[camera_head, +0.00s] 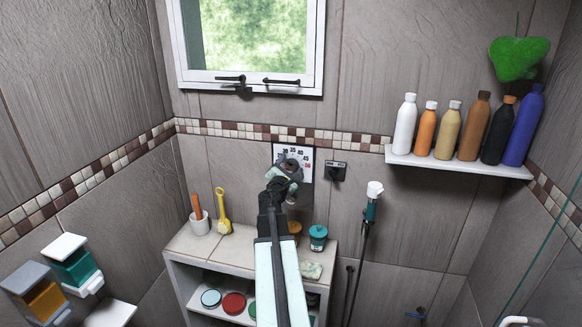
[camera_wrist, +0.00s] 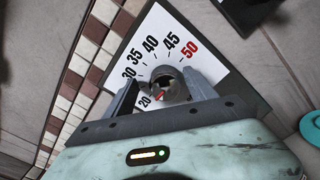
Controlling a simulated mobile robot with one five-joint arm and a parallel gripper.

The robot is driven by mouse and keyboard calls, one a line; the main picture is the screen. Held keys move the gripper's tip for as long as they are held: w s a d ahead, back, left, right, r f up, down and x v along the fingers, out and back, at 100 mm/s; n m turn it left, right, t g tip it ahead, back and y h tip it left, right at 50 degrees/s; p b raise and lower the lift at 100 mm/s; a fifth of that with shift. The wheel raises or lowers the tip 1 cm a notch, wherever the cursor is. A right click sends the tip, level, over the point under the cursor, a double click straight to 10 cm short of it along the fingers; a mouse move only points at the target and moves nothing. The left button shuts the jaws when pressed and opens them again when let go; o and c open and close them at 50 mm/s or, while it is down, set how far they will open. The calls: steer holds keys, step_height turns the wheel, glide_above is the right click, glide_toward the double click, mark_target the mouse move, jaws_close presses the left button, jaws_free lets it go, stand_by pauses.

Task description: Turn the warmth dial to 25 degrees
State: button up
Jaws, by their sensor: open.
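The warmth dial is a white square plate (camera_head: 307,155) on the tiled wall below the mosaic band. In the wrist view its plate (camera_wrist: 207,62) shows black numbers 20, 30, 35, 40 and 45 and a red 50; the 25 mark is hidden, seemingly by the left finger. A round grey metal knob (camera_wrist: 172,88) with a small red mark sits at its middle. The red mark lies near the 20 side; its exact reading is unclear. My gripper (camera_head: 287,170) is in front of the dial. In the wrist view my gripper (camera_wrist: 163,84) is open, fingers on either side of the knob; contact cannot be told.
A black wall box (camera_head: 335,168) is just right of the dial. A shower handset (camera_head: 373,200) hangs farther right, below a shelf (camera_head: 455,164) of bottles. A low cabinet (camera_head: 225,248) with a cup, yellow brush and teal-lidded jar (camera_head: 318,238) stands below.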

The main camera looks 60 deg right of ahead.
steer(key=shift+d, duration=0.1)
steer(key=c, duration=1.4)
steer(key=shift+w, duration=0.1)
steer(key=shift+o, duration=0.5)
steer(key=shift+w+m, duration=0.1)
steer(key=shift+m, duration=0.4)
steer(key=shift+o, duration=0.8)
steer(key=shift+w+m, duration=0.1)
steer(key=shift+m, duration=2.2)
